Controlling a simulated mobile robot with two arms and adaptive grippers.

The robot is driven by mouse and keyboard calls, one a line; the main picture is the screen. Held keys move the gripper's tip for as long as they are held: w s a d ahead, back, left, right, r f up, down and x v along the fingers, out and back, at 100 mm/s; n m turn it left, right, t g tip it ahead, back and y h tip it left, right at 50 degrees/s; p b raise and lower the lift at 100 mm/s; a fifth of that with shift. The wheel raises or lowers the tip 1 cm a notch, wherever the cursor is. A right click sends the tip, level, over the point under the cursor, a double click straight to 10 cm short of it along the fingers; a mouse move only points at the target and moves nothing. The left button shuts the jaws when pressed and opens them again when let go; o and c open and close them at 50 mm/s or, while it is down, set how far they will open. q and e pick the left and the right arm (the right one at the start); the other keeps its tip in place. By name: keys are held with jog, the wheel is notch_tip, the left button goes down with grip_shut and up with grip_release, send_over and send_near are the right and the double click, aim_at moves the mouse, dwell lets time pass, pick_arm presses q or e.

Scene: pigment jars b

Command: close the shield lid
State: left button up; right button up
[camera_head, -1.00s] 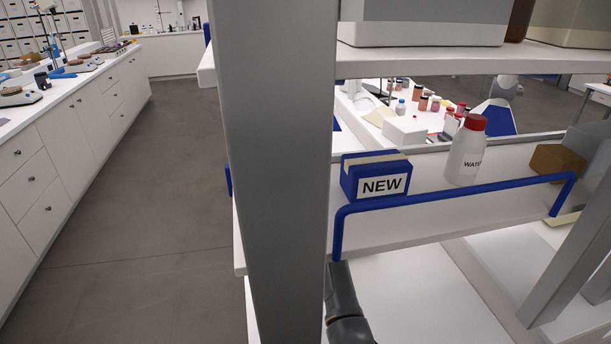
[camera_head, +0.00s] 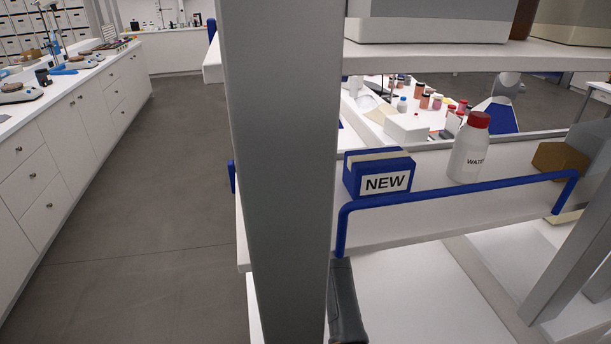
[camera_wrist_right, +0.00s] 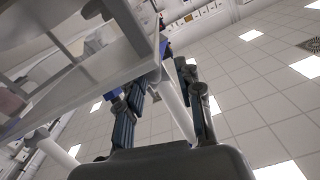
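I cannot make out a shield lid for certain in either view. My right gripper (camera_wrist_right: 162,88) is open in the right wrist view, its two dark fingers spread apart. No object is clearly held between them; a pale post passes behind them. A dark part of one of my arms (camera_head: 345,305) shows at the bottom of the head view, below the left end of a blue bar (camera_head: 455,190). Which arm it belongs to is unclear. My left gripper is not recognisable in either view.
A grey post (camera_head: 275,170) blocks much of the head view. The shelf behind the bar bears a blue box labelled NEW (camera_head: 385,182), a white bottle with red cap (camera_head: 468,155) and a brown block (camera_head: 560,160). Clear floor (camera_head: 165,210) lies left, beside white cabinets (camera_head: 65,150).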

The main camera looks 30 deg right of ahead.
jog(key=shift+v, duration=1.4)
jog(key=shift+f, duration=0.1)
